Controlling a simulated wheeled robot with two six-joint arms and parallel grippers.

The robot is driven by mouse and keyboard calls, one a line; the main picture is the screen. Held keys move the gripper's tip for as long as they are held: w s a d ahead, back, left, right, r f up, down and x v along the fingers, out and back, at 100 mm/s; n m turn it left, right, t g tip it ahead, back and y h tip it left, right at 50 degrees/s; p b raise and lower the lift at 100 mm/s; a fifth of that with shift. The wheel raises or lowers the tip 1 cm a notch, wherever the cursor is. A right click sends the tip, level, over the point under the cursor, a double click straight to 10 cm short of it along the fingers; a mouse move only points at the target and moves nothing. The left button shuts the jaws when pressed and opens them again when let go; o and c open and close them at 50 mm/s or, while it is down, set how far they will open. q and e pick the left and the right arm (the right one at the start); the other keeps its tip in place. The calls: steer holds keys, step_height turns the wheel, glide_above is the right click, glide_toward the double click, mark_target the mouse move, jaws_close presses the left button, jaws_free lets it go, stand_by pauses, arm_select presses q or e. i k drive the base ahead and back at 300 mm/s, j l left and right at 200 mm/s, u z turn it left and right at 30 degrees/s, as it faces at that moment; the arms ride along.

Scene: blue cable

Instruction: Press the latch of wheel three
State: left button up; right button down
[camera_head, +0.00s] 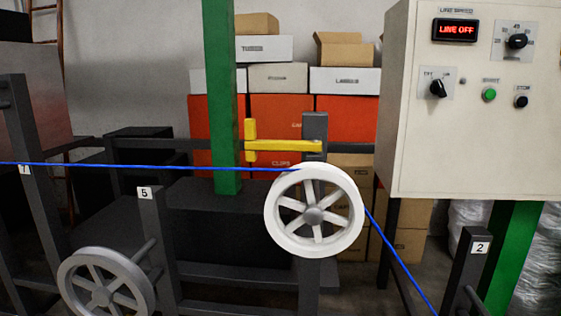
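A white spoked wheel (273,221) stands right of centre on a dark post (314,124). No number shows on this post, so I cannot confirm that it is wheel three. A yellow latch-like bar (284,146) lies level across the post just above the wheel, with a short upright piece at its left end. A blue cable (150,165) comes in from the left, meets the top of the white wheel and slopes down to the right from its right side. Neither of my grippers is in view.
A grey wheel (71,281) sits lower left beside the post marked 5 (152,225). A post marked 2 (467,265) stands lower right. A control panel (427,140) at the right reads LINE OFF. A green column (220,90) rises behind the cable, before stacked boxes (282,112).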

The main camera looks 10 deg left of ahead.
mark_target(251, 145)
steer(key=i+j+z, duration=0.1)
steer(key=j, duration=0.25)
steer(key=i+j+z, duration=0.1)
steer(key=j, duration=0.3)
steer(key=i+j+z, duration=0.25)
steer(key=j, duration=0.5)
steer(key=k+j, duration=0.1)
steer(key=j, duration=0.4)
steer(key=k+j+u, duration=0.1)
steer(key=j, duration=0.35)
steer(key=k+j+u, duration=0.1)
steer(key=j, duration=0.4)
steer(key=k+j, duration=0.1)
steer(key=j, duration=0.4)
